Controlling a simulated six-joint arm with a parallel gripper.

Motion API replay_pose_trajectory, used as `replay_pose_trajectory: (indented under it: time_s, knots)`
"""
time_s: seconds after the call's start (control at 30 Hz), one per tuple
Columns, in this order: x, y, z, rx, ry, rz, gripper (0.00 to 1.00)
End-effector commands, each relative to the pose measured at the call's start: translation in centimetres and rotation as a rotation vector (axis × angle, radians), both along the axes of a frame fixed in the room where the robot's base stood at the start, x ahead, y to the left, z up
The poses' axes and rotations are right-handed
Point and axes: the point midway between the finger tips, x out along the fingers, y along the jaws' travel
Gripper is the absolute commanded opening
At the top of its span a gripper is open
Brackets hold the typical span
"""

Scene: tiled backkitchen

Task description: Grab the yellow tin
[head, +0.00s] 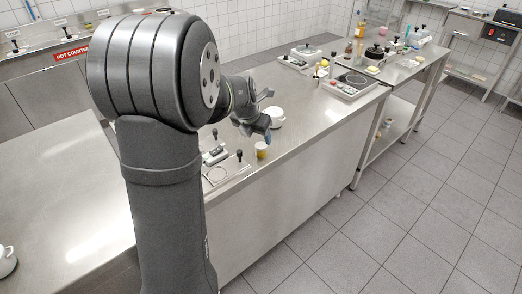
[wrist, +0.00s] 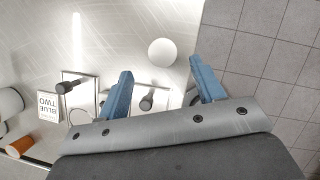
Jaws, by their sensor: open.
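The yellow tin (head: 261,150) stands upright on the steel counter near its front edge in the head view. It is small, with a pale top. In the wrist view a pale round disc (wrist: 162,50) near the counter edge seems to be its top; no yellow side shows there. My gripper (head: 267,116) is above the counter, up and slightly right of the tin in the head view. In the wrist view its blue fingers (wrist: 160,66) are spread and empty, with the disc showing just beyond and between the tips. I see no contact.
A white pot (head: 277,118) stands behind the gripper. Black-knobbed items (head: 239,156) sit close left of the tin. The wrist view shows a white "BLUE TWO" box (wrist: 49,106) and an orange cylinder (wrist: 20,146) at left. Counter beyond the disc is bare; floor (wrist: 265,65) lies right.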

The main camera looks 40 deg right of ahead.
Motion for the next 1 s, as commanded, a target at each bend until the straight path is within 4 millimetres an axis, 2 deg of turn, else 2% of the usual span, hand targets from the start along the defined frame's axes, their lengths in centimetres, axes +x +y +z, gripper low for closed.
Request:
replay_pose_trajectory:
  time_s: [0.1,0.37,0.63,0.9,0.93,1.0]
  knots:
    - [0.2,-0.5,-1.3,0.000,0.000,0.000,0.62]
    - [0.3,-1.0,-2.7,0.000,0.000,0.000,0.62]
    - [0.5,-2.3,-6.2,0.000,0.001,0.000,0.62]
    - [0.6,-2.6,-6.7,-0.002,0.000,0.000,0.62]
    - [0.6,-2.6,-6.7,-0.002,0.000,0.000,0.60]
    - [0.6,-2.5,-6.7,-0.002,0.000,0.000,0.46]
